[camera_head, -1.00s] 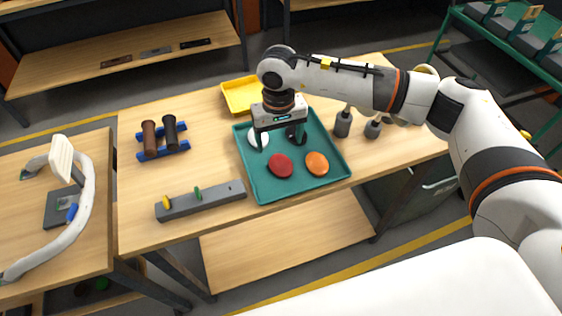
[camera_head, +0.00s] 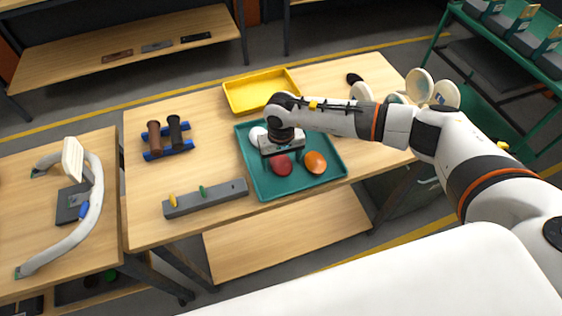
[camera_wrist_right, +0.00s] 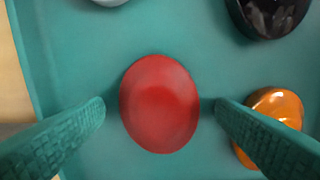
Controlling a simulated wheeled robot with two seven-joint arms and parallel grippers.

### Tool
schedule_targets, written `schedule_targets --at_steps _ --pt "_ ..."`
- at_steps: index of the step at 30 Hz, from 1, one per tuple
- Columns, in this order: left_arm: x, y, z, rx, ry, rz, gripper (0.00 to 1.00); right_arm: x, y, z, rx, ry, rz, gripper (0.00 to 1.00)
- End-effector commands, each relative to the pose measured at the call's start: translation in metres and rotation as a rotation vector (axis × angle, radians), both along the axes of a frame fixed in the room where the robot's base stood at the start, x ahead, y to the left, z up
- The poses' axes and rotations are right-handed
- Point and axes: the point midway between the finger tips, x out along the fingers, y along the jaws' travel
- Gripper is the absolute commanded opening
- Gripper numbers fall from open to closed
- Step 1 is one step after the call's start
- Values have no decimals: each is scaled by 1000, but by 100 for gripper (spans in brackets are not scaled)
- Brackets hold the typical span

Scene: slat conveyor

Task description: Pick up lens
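A red oval lens (camera_head: 283,168) lies in the teal tray (camera_head: 254,166); it also shows in the middle of the right wrist view (camera_wrist_right: 160,104). An orange lens (camera_head: 316,162) lies to its right, partly behind a finger in the wrist view. A white lens (camera_head: 257,135) is at the tray's left and is partly covered by my arm. A black lens (camera_wrist_right: 268,14) shows at the wrist view's top right. My right gripper (camera_wrist_right: 160,108) is open, low over the tray, one finger on each side of the red lens with a small gap. My left gripper is not in view.
A yellow bin (camera_head: 262,93) stands behind the teal tray. A grey bar with pegs (camera_head: 207,199) lies in front left, and a blue rack with dark rollers (camera_head: 168,150) further back. Several round pale-topped pieces (camera_head: 420,83) stand behind my right arm.

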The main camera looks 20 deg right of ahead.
Motion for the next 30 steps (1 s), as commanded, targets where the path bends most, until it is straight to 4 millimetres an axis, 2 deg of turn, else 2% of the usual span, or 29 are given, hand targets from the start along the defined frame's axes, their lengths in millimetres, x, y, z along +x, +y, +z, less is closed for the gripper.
schedule_targets --at_steps 1,9,16,19,30 --pt "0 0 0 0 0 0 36 0 0 0 0 0 0 73" --pt "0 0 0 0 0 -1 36 0 0 0 0 0 -1 31" --pt "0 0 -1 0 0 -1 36 0 0 2 1 -1 -1 31" --pt "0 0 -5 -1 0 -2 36 1 0 9 2 -4 -1 31" --pt "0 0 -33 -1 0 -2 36 1 0 78 1 -5 1 31"
